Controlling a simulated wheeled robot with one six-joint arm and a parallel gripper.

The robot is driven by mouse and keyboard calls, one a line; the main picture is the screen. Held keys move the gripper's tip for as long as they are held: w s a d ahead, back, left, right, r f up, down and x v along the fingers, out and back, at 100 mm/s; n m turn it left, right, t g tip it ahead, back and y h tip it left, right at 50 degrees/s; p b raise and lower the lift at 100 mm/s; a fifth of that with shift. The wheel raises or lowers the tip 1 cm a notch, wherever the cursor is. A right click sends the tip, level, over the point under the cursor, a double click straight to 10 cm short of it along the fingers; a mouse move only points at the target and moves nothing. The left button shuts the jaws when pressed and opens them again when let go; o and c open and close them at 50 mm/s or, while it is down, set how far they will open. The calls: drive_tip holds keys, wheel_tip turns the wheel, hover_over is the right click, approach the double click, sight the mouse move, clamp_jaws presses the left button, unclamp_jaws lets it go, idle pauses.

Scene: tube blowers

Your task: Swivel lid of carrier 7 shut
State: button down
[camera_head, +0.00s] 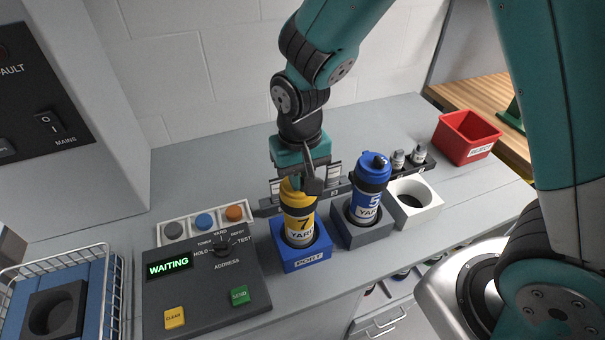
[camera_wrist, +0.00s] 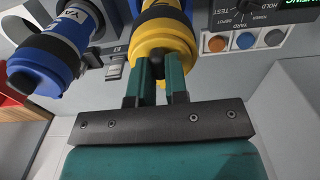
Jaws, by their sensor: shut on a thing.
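Carrier 7 (camera_head: 298,224) is a yellow and black cylinder marked 7 and YARD, standing upright in the blue PORT holder (camera_head: 302,259). Its yellow lid (camera_head: 291,192) is at the top, partly hidden by my gripper (camera_head: 300,180) in the head view. In the wrist view the yellow lid (camera_wrist: 160,42) lies just beyond my fingers. My gripper also shows there, with both teal fingers (camera_wrist: 157,82) closed about a small dark knob (camera_wrist: 157,60) at the lid's edge. I cannot tell how far the lid is swivelled.
Blue carrier 5 (camera_head: 367,190) stands in a grey holder (camera_head: 362,235) just right of carrier 7. An empty white holder (camera_head: 428,209) and a red bin (camera_head: 466,138) lie farther right. The control panel (camera_head: 200,285), reading WAITING, is at left, beside a wire basket (camera_head: 112,290).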

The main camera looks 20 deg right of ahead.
idle(0.3)
drive_tip(key=c, duration=1.1)
unclamp_jaws()
wheel_tip(320, 180, up, 17)
drive_tip(key=b, duration=0.2)
drive_tip(key=shift+r+b, duration=0.2)
drive_tip(key=shift+b, duration=0.2)
